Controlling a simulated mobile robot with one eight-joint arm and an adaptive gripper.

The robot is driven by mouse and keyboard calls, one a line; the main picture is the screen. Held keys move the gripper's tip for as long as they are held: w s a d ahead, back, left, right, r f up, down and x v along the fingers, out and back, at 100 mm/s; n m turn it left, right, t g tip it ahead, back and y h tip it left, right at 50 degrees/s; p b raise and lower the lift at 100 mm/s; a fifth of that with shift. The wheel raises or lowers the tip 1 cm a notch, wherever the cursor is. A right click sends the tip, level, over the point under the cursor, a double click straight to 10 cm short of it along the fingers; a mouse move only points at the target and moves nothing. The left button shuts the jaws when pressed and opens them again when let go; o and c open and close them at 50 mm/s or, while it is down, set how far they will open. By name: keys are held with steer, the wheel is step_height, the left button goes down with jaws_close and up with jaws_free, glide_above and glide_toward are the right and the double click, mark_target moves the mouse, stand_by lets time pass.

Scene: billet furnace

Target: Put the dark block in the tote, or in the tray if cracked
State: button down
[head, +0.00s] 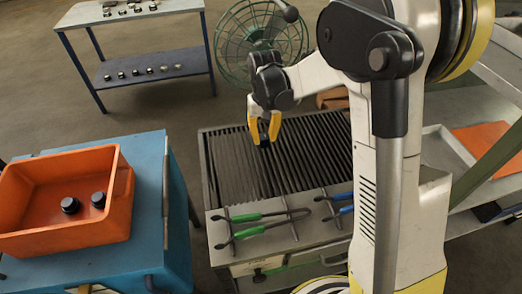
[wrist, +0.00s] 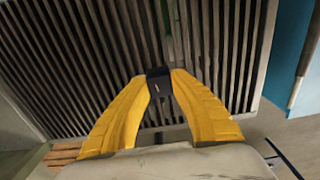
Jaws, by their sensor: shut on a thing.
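My gripper (head: 264,132) has yellow fingers, which are shut on the dark block (head: 264,142) over the slatted grate. In the wrist view the dark block (wrist: 158,73) sits between the two fingertips, its lower part hidden. A small pale mark shows on its face; I cannot tell whether it is a crack. I cannot tell whether the block touches the grate. The orange tote (head: 65,240) stands on a blue cabinet at the left and holds two dark round pieces. A shallow pale tray (head: 440,151) is at the right, partly hidden by my arm.
The slatted grate (head: 225,160) lies under my gripper. Green-handled tongs (head: 255,215) and blue-handled tongs (head: 340,197) lie along its front edge. A green fan (head: 235,45) stands behind. A table with small parts (head: 140,15) is at the back left.

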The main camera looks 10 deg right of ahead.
mark_target(261, 146)
steer(key=shift+w+a+f, duration=0.2)
steer(key=shift+a+f, duration=0.25)
steer(key=shift+a, duration=0.05)
step_height(261, 146, down, 4)
steer(key=shift+r+b, duration=0.1)
steer(key=shift+b, duration=0.95)
steer(key=shift+r, duration=0.1)
steer(key=c, duration=1.6)
jaws_free()
steer(key=shift+f, duration=0.2)
steer(key=o, duration=0.4)
steer(key=shift+c, duration=0.2)
